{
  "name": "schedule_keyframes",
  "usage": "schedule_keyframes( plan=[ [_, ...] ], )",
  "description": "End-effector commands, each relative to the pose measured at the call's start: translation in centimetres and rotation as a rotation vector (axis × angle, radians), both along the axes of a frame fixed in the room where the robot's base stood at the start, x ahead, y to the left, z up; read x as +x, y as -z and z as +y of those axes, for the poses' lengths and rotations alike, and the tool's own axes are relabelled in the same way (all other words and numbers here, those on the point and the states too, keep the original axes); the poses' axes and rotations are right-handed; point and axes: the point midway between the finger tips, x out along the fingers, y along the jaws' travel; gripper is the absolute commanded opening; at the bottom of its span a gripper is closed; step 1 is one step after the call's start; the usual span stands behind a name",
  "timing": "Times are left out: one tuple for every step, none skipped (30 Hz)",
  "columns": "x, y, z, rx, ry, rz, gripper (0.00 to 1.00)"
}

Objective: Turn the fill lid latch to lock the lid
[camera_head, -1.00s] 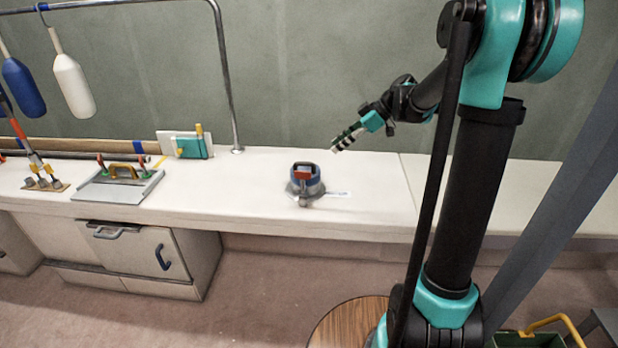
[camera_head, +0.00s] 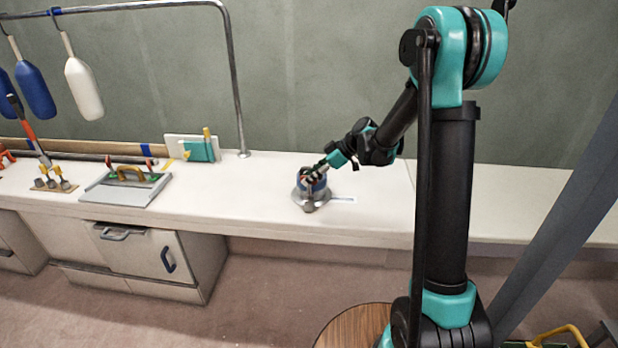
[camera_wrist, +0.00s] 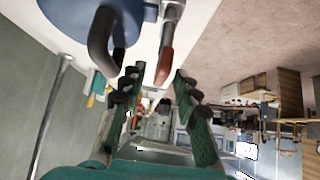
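The fill lid (camera_head: 321,187) is a round blue cap on a grey base, standing on the white counter. In the wrist view its blue disc (camera_wrist: 75,8) is at the top, cut by the frame edge, with a dark curved handle (camera_wrist: 103,42) on it. A metal lever with a red grip (camera_wrist: 167,62), seemingly the latch, points down toward my gripper (camera_wrist: 159,76). My gripper is open, its green and black fingers apart, with the red grip's end near the gap between the fingertips. Contact cannot be told. In the head view my gripper (camera_head: 316,173) covers part of the lid.
A metal rail (camera_head: 238,100) rises from the counter (camera_head: 380,205) left of the lid. A grey tray with a yellow handle (camera_head: 128,187) and a teal block (camera_head: 198,151) lie farther left. Bottles (camera_head: 84,88) hang from the rail. The counter right of the lid is clear.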

Motion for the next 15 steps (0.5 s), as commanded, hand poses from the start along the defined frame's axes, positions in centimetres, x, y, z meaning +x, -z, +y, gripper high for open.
schedule_keyframes(
  plan=[
    [0.01,0.26,0.25,0.000,-0.001,0.000,0.31],
    [0.02,0.37,0.34,0.000,-0.001,0.000,0.31],
    [0.02,0.46,0.45,0.000,0.000,0.000,0.31],
    [0.03,0.50,0.49,0.000,0.000,0.000,0.31],
    [0.03,0.54,0.52,0.000,0.000,0.000,0.31],
    [0.03,0.56,0.54,0.000,0.000,0.000,0.31],
    [0.03,0.56,0.54,0.000,0.000,0.000,0.31],
    [0.03,0.56,0.54,0.000,0.000,0.000,0.31],
    [0.03,0.55,0.54,0.000,0.000,0.000,0.31],
    [0.04,0.54,0.53,0.000,0.000,0.000,0.31],
    [0.03,0.55,0.52,0.000,0.000,0.000,0.31],
    [0.04,0.54,0.53,0.000,0.000,0.000,0.30],
    [0.04,0.54,0.52,0.000,0.000,0.000,0.26],
    [0.04,0.54,0.52,0.000,0.000,0.000,0.22],
    [0.04,0.54,0.51,0.000,0.000,0.000,0.17]
  ],
)
